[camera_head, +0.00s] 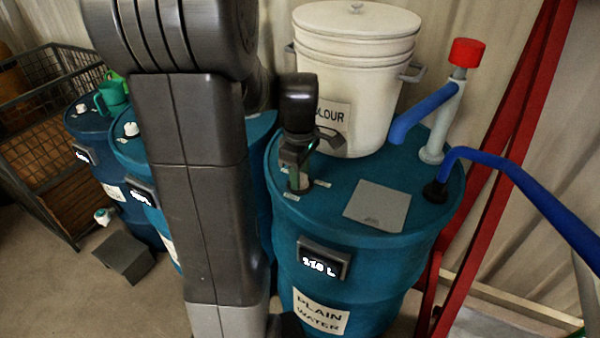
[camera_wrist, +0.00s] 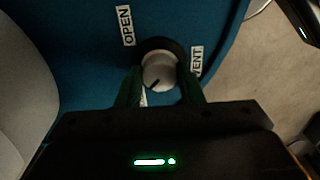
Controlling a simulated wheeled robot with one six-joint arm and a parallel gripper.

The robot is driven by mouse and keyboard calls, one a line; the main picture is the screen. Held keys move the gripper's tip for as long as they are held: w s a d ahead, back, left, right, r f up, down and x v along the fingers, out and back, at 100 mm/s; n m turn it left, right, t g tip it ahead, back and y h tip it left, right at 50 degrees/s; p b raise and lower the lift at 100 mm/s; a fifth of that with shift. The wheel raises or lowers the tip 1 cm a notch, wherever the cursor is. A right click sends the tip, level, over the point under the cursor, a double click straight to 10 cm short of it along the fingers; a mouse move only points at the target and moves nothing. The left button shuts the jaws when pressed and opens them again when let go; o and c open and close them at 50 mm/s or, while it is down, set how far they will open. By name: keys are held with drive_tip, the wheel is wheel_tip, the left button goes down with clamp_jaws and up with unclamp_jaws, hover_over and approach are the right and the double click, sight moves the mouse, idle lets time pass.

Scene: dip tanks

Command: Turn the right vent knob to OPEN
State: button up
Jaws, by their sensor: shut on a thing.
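The right vent knob is a pale round knob (camera_wrist: 159,72) on a dark collar, on the blue drum top in the wrist view. The OPEN label (camera_wrist: 126,26) is up and left of it, and the VENT label (camera_wrist: 196,62) is to its right. Another label below the knob is mostly hidden. A dark mark on the knob's face slants to the lower left, away from OPEN. My gripper (camera_wrist: 160,83) is shut on the knob, one finger on each side. In the head view my gripper (camera_head: 297,166) reaches down onto the drum's top at its left; the knob is largely covered there.
The PLAIN WATER drum (camera_head: 375,271) also carries a white lidded COLOUR bucket (camera_head: 352,79), a flat grey plate (camera_head: 377,206) and a red-capped pipe (camera_head: 447,110) with blue arms. Other blue drums (camera_head: 119,151) stand left, partly behind my arm. A red frame (camera_head: 511,140) rises at right.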

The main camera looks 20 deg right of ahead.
drive_tip(key=shift+m, duration=0.3)
drive_tip(key=m, duration=0.8)
drive_tip(key=shift+r+p, duration=0.1)
drive_tip(key=shift+p, duration=0.2)
drive_tip(key=m, duration=0.4)
drive_tip(key=shift+m, duration=2.6)
drive_tip(key=o, duration=1)
